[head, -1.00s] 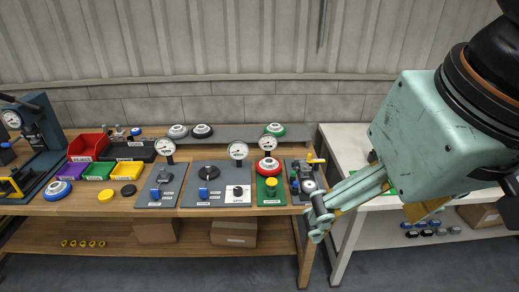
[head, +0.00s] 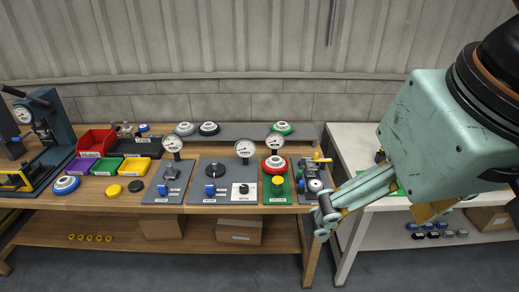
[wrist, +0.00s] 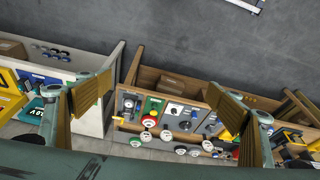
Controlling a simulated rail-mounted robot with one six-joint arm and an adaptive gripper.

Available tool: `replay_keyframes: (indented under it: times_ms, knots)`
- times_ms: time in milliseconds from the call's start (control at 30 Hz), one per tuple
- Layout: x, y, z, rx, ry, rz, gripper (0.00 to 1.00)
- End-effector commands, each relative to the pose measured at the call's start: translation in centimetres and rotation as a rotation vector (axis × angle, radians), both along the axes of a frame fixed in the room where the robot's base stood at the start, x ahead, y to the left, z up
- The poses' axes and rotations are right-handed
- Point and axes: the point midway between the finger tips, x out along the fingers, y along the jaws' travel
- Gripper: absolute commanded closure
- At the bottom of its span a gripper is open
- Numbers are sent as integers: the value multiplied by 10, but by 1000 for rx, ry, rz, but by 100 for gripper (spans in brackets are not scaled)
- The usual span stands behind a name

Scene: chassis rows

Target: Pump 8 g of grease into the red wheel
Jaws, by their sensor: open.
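The red wheel (head: 275,164), a red ring with a white centre, sits on a green plate (head: 277,193) on the wooden bench. A round white gauge (head: 275,142) stands behind it. Beside it on the right is a grey plate with a yellow-handled fitting (head: 320,160) and a small round dial (head: 315,185). In the wrist view the red wheel (wrist: 148,121) shows small, between the fingers. My gripper (head: 325,215) is at the bench's front right corner in the head view, apart from the wheel. In the wrist view my gripper (wrist: 161,92) is open and empty.
Other panels with gauges (head: 172,143) (head: 245,147) stand left of the wheel. Red, purple, green and yellow bins (head: 96,140) and a press (head: 45,120) are further left. A grey shelf (head: 235,134) carries more wheels. A white table (head: 350,145) stands at right.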

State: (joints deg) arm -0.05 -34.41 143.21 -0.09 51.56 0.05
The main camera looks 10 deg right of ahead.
Motion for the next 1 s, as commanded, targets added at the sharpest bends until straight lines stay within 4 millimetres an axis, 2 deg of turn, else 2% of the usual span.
replay_keyframes:
  times_ms: [200, 567, 767, 1000]
  knots:
    - [0, 0, 0, 0, 0, 0, 16]
    - [8, 0, 4, 1, 5, -2, 48]
    - [25, 0, 9, 2, 16, -6, 67]
    - [53, 0, 18, 4, 33, -12, 88]
